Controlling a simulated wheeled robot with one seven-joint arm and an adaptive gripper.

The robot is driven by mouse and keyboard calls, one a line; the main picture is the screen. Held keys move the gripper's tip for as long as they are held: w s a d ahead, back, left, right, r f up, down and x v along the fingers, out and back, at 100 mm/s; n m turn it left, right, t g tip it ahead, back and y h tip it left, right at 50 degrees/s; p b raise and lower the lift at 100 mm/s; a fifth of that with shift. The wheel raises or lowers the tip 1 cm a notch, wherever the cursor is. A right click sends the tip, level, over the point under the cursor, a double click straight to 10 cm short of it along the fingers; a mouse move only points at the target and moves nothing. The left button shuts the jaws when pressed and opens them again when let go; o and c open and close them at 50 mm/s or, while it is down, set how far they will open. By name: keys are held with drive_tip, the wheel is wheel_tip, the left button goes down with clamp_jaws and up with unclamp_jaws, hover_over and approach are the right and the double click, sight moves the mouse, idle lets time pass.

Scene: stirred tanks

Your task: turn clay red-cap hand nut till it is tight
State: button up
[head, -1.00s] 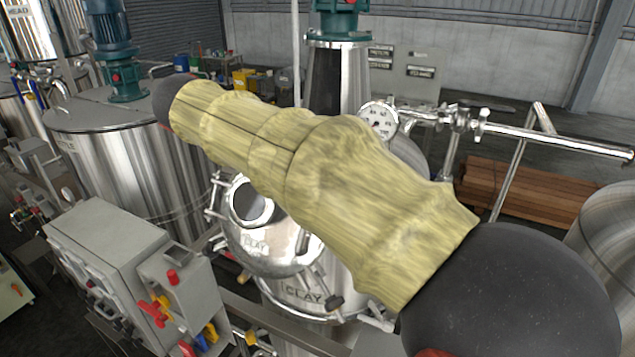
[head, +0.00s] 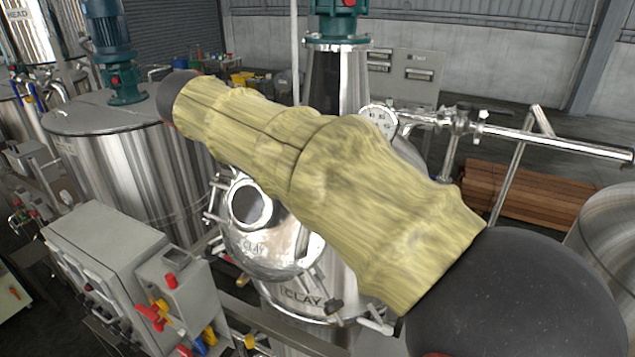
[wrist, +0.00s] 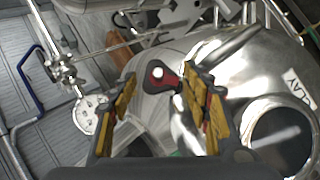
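The clay tank (head: 262,228) stands at the middle of the head view, its lid and body labelled CLAY. In the wrist view its shiny lid (wrist: 215,70) fills the right side. The red-cap hand nut (wrist: 158,75) shows in the wrist view as a dark knob with a red top and a pale centre. My gripper (wrist: 160,82) is open, with yellow-padded fingers on the left and right of the nut in the picture. I see gaps at both sides; the depth between fingertips and nut is hard to tell. In the head view my yellow-sleeved arm hides the nut and gripper.
A pressure gauge (head: 379,121) and a steel pipe (head: 560,140) stand behind my arm; the gauge (wrist: 88,114) is also left in the wrist view. A round sight port (head: 249,204) is on the lid. A grey control box (head: 125,270) stands at front left.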

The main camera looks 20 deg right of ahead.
drive_tip(key=shift+o, duration=0.3)
drive_tip(key=v, duration=0.7)
drive_tip(key=shift+a+r, duration=0.2)
